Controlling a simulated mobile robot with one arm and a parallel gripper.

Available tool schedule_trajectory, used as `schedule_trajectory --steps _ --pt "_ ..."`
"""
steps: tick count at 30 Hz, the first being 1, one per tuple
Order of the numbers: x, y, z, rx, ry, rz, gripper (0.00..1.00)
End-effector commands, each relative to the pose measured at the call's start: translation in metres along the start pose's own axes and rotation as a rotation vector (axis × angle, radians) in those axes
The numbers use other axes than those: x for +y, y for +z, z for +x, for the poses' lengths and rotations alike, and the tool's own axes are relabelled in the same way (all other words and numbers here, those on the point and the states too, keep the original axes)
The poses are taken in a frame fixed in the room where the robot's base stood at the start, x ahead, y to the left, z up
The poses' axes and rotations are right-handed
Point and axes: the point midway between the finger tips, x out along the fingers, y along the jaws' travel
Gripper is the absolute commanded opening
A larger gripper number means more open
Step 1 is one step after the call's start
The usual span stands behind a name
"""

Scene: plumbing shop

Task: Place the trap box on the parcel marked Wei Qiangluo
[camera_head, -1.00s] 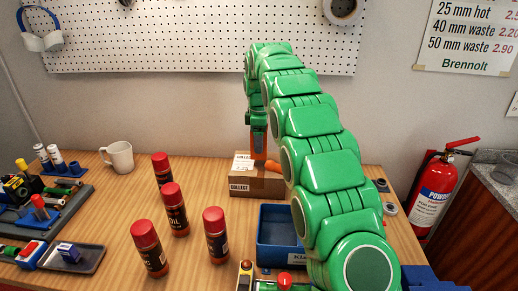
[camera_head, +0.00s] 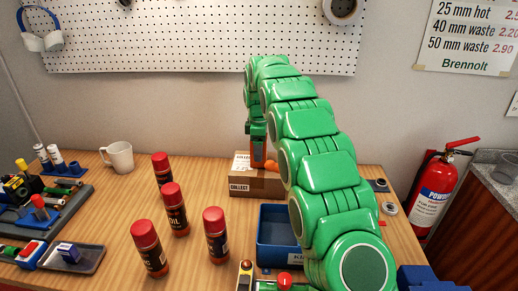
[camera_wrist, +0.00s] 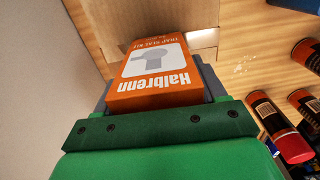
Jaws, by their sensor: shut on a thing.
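The orange trap box, printed "Halbrenn" and "Trap seal kit", is held between the jaws of my gripper (camera_wrist: 155,95), where the wrist view shows its face (camera_wrist: 155,70). In the head view the trap box (camera_head: 258,153) hangs upright below my gripper (camera_head: 257,138), over the cardboard parcel (camera_head: 240,188) at the back of the bench. Its lower end overlaps the parcel's top in the picture; I cannot tell whether they touch. The parcel has a white label on top and a "COLLECT" mark on its front. No name on it is readable. My arm hides its right side.
An orange object (camera_head: 272,165) shows by the parcel, partly behind my arm. A blue bin (camera_head: 275,245) stands in front. Several red-capped cans (camera_head: 173,210) and a white mug (camera_head: 119,157) stand left. A pegboard wall (camera_head: 200,35) is behind.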

Motion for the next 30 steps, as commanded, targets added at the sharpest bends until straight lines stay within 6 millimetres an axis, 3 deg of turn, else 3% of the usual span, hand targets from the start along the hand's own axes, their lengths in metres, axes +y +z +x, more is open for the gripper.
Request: schedule_trajectory --steps 6,7,11,23,30 --pt "0.000 0.000 0.003 0.000 -0.001 0.000 0.32" --pt "0.000 0.000 0.002 0.000 -0.001 0.000 0.75" --pt "0.000 0.000 0.002 0.000 0.000 0.000 0.95" --pt "0.000 0.000 -0.001 0.001 0.001 0.000 0.96" --pt "0.001 0.000 -0.018 0.002 0.003 0.000 0.96"
